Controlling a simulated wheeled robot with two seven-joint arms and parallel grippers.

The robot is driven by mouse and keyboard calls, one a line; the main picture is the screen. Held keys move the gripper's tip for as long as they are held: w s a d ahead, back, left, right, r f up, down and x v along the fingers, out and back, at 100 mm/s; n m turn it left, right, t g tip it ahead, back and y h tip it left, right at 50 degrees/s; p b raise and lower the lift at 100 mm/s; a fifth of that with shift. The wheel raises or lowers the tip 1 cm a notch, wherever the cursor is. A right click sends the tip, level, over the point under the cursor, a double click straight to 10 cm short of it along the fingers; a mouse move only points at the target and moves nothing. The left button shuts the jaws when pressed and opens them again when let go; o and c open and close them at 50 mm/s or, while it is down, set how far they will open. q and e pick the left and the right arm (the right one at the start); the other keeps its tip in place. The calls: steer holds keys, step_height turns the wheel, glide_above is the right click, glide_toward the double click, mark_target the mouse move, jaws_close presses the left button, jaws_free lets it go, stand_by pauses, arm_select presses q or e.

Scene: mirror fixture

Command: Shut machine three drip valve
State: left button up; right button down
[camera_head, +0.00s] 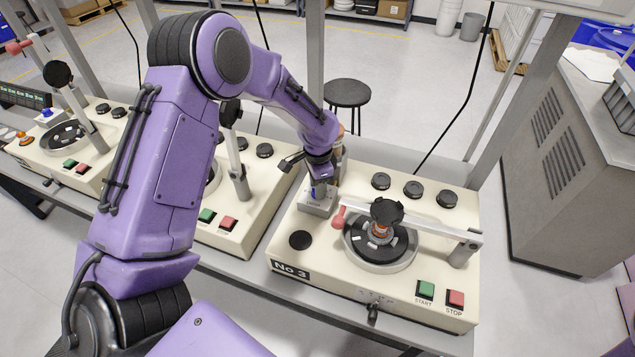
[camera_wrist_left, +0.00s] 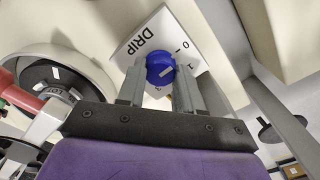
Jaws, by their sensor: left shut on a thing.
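Machine three (camera_head: 300,262), a cream box marked "No 3", stands on the bench at centre right in the head view. Its drip valve block (camera_head: 316,209) is a small grey box at the left rear of its top. In the left wrist view the plate (camera_wrist_left: 138,42) reads "DRIP" with number marks, and a round blue knob (camera_wrist_left: 160,69) sits on it. My left gripper (camera_wrist_left: 160,84) is shut on the blue knob, one finger on each side. In the head view my left gripper (camera_head: 320,190) is over the block, and the knob is mostly hidden. My right gripper is in neither view.
A dark round platen (camera_head: 400,245) with a lever arm (camera_head: 425,219) and red-ended handle (camera_head: 339,217) is right of the valve. Green START (camera_head: 426,290) and red STOP (camera_head: 456,299) buttons are in front. A frame post (camera_head: 315,70) rises behind; another machine (camera_head: 250,200) stands left.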

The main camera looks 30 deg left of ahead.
arm_select(q)
steer(key=shift+w+r, duration=0.1)
stand_by(0.3)
steer(key=o, duration=1)
steer(key=shift+d, duration=0.1)
steer(key=shift+o, duration=0.2)
step_height(320, 180, up, 10)
steer(key=b, duration=0.2)
steer(key=shift+r+b, duration=0.25)
steer(key=shift+b, duration=0.05)
steer(key=shift+f, duration=0.1)
